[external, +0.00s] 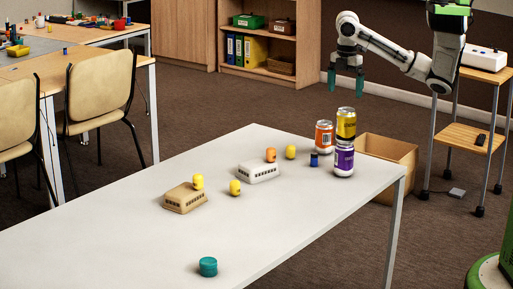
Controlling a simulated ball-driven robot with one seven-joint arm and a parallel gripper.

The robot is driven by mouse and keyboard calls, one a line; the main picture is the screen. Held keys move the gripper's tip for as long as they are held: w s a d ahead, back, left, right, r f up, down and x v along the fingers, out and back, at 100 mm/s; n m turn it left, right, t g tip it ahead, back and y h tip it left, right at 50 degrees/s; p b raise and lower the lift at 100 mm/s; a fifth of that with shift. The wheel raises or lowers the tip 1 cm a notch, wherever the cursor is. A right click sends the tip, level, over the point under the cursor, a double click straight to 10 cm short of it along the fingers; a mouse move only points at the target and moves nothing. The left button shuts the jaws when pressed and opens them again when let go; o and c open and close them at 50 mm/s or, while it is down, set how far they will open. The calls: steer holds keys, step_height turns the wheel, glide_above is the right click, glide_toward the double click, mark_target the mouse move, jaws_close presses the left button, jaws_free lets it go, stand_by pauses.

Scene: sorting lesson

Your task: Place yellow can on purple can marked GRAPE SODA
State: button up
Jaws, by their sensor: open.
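The yellow can (346,123) stands upright on top of the purple can (343,161) near the right corner of the white table (190,245). The two look stacked and roughly in line, and the label on the purple can is too small to read. My gripper (346,83) is open and empty, fingers pointing down. In the picture it is above the yellow can and apart from it.
An orange can (324,134) and a small dark blue piece (314,160) stand just left of the stack. A beige box (185,198), a white box (258,171), small yellow pieces and a teal cylinder (208,267) are on the table. A cardboard box (390,155) is behind.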

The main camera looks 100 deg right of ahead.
steer(key=w+a+r+m+t, duration=0.1)
steer(key=w+a+t, duration=0.1)
steer(key=w+a, duration=0.45)
steer(key=w+a+t, duration=0.1)
steer(key=w+a, duration=0.2)
steer(key=w, duration=0.7)
steer(key=w+a+f+m+t+y, duration=0.1)
steer(key=w+a+m, duration=0.1)
steer(key=w+a, duration=0.35)
steer(key=w+a+f+m+t+y, duration=0.1)
steer(key=w+a, duration=0.1)
steer(key=a, duration=0.6)
steer(key=s+a+f+m+g, duration=0.1)
steer(key=s+a+f+m, duration=0.1)
steer(key=s+a+f, duration=0.4)
steer(key=s+a+f+m+g, duration=0.1)
steer(key=s+a+f+m, duration=0.1)
steer(key=a+f, duration=0.35)
steer(key=s+f+m+g+h, duration=0.2)
steer(key=s+f, duration=0.1)
steer(key=s, duration=1)
steer(key=shift+s+f+m, duration=0.15)
steer(key=shift+f+m, duration=0.05)
steer(key=shift+m, duration=0.1)
